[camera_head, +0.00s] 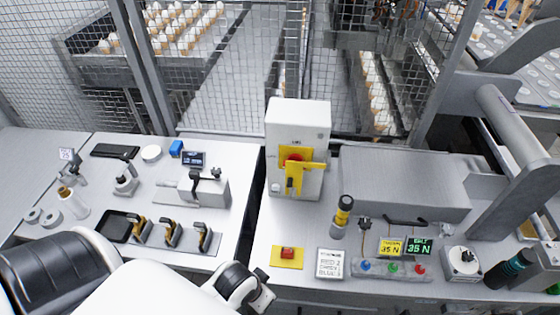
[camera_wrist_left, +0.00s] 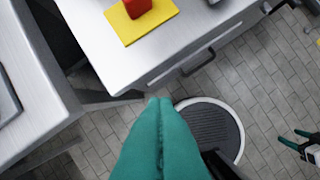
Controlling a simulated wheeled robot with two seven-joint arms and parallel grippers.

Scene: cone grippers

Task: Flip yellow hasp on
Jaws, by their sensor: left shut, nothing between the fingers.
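The yellow hasp (camera_head: 293,181) is on the front of an upright white switch box (camera_head: 298,114). Its wide arm reaches right, and a narrower part hangs down. A red knob (camera_head: 292,157) on a yellow plate sits just behind and above it. My left gripper (camera_head: 263,299) is low at the front edge, well below the box and apart from it. In the left wrist view its teal fingers (camera_wrist_left: 160,104) are together and empty, over the floor in front of the counter. My right gripper (camera_wrist_left: 293,139) shows at the right edge of that view, its teal tips apart and empty.
A red button on a yellow base (camera_head: 287,256) and a label plate (camera_head: 330,263) lie in front of the box. A gap (camera_head: 250,205) separates the two counters. Wire mesh (camera_head: 240,60) stands behind.

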